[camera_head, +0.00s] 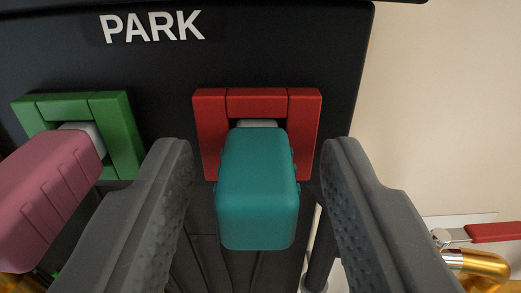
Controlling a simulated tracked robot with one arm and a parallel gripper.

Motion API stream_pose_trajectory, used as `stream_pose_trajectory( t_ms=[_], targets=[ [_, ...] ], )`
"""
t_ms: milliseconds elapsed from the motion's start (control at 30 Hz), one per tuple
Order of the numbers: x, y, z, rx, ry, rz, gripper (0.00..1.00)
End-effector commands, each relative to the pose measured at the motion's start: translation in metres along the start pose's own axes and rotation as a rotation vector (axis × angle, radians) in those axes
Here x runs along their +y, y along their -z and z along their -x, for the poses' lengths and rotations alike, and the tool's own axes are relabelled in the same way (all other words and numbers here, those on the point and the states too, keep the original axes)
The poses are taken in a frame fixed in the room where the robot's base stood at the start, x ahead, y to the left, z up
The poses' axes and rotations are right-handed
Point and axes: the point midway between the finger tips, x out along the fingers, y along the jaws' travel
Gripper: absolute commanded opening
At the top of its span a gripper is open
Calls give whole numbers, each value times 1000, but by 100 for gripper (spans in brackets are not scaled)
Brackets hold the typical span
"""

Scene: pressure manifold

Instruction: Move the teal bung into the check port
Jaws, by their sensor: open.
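The teal bung (257,190) sits in a red square frame (257,101) on the black panel, under the white word PARK. A bit of pale grey shows behind it, inside the frame. My gripper (258,165) is open, with one grey finger on each side of the teal bung. Gaps show between the bung and both fingers. I see no thing labelled as the check port in this view.
A pink bung (45,195) sits in a green square frame (118,135) at the left, close to my left finger. At the lower right are a brass fitting (478,265) and a red lever (495,232). The pale wall (450,110) at the right is bare.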

Motion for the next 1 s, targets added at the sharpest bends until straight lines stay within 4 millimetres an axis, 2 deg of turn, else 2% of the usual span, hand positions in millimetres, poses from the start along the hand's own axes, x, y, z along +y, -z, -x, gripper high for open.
stream_pose_trajectory(
  t_ms=[600, 633, 767, 1000],
  targets=[
    [0, 0, 0, -1, 0, -1, 41],
    [0, 0, 0, -1, 0, -1, 35],
    [0, 0, 0, -1, 1, 0, 0],
    [0, 0, 2, -1, 1, 0, 0]
  ],
)
